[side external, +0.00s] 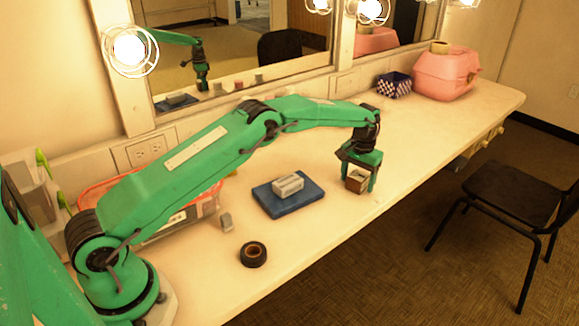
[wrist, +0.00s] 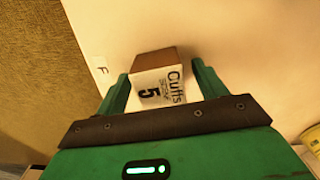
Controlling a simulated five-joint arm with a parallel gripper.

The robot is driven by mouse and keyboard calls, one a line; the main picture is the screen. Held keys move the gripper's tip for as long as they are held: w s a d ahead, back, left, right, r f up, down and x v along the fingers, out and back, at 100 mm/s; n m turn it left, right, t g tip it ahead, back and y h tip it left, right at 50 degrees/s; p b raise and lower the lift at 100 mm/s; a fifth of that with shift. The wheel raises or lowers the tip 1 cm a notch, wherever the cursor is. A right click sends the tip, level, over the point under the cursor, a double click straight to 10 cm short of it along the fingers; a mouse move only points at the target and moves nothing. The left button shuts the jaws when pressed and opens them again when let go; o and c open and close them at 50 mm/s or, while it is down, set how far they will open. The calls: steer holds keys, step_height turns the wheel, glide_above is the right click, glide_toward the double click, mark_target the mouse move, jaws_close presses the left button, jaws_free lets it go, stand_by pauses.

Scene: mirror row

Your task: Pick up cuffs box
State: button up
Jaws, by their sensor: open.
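The cuffs box (side external: 356,181) is a small brown box standing on the counter near its front edge. In the wrist view its white label reads "Cuffs" with a large "5" (wrist: 160,88). My gripper (side external: 361,184) is low over the box, pointing down. In the wrist view my gripper (wrist: 160,82) is open, with one green finger on each side of the box.
A blue tray (side external: 272,207) with a light box (side external: 288,184) lies left of my gripper. Black tape (side external: 253,254) lies nearer the front edge. A pink case (side external: 446,74) and a checkered bin (side external: 394,86) stand at the far right.

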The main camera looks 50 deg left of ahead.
mark_target(359, 174)
steer(key=shift+c, duration=0.2)
stand_by(0.3)
steer(key=c, duration=1.1)
steer(key=shift+o, duration=0.2)
steer(key=shift+r, duration=0.8)
step_height(359, 174, up, 3)
steer(key=shift+f, duration=0.15)
steer(key=s+d+r, duration=0.6)
steer(key=d, duration=0.4)
steer(key=shift+r, duration=0.35)
steer(key=shift+s, duration=0.1)
